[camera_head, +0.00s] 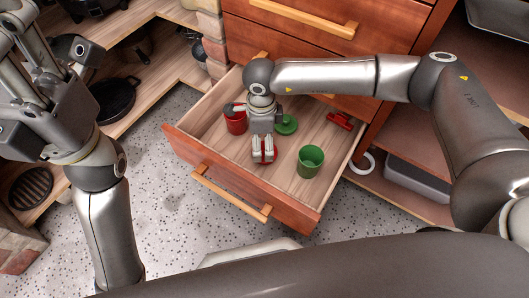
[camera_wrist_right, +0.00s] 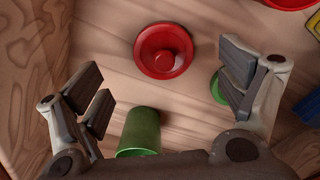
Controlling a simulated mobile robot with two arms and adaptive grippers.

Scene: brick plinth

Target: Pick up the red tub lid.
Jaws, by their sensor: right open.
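The red tub lid (camera_wrist_right: 163,50) is a round disc with a knob in its middle. It lies on the drawer floor and shows whole in the right wrist view. In the head view only red edges of it (camera_head: 274,158) show around my right gripper (camera_head: 264,150), which hides the rest. In the wrist view my right gripper (camera_wrist_right: 163,85) is open and empty, its fingers spread to either side below the lid. The red tub (camera_head: 236,121) stands at the drawer's left. My left gripper (camera_head: 48,52) is at the upper left, away from the drawer; its opening is unclear.
The open wooden drawer (camera_head: 196,174) has raised walls. A green tub (camera_head: 311,161), a green lid (camera_head: 287,125) and a small red object (camera_head: 340,120) are also inside. In the wrist view a blue item (camera_wrist_right: 309,107) shows at the right edge. A shelf with dark pans (camera_head: 114,100) is left.

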